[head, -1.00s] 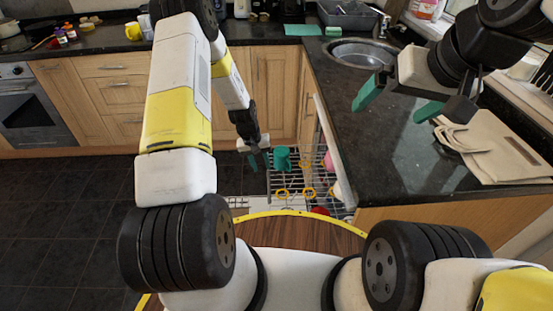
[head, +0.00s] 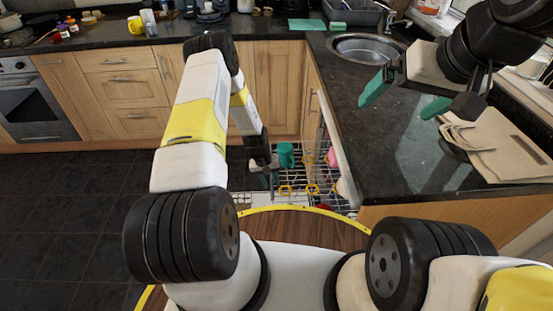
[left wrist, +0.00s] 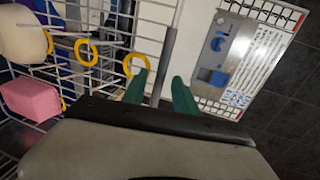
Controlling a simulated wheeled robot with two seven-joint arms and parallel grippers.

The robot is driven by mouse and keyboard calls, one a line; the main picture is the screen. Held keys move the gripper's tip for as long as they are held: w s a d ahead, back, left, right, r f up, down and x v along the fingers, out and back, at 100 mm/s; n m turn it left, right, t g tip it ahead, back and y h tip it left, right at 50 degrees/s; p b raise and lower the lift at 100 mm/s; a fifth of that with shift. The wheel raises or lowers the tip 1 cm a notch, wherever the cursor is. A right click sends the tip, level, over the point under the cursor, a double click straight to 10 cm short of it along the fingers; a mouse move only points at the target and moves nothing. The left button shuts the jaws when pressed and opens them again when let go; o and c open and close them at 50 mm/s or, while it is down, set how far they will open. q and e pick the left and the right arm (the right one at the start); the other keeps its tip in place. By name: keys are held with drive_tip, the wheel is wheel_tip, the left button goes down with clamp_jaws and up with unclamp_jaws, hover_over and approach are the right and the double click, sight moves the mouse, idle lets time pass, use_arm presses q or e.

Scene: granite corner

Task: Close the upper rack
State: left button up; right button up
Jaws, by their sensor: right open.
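The upper rack (head: 305,186) is a wire rack pulled out of the dishwasher, below the counter in the head view. My left gripper (head: 264,178) is at the rack's left edge. In the left wrist view, the rack (left wrist: 112,15) fills the left side. A grey rod (left wrist: 166,62) runs between the green fingertips of my left gripper (left wrist: 160,92), which are apart; contact with the rod is unclear. My right gripper (head: 405,98) is open and empty above the right counter.
The lowered dishwasher door with its dispenser (left wrist: 222,48) lies beyond the rack edge. A sink (head: 362,49) is in the corner. Dark floor at left is clear.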

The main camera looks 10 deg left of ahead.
use_arm(q)
clamp_jaws()
idle(1.4)
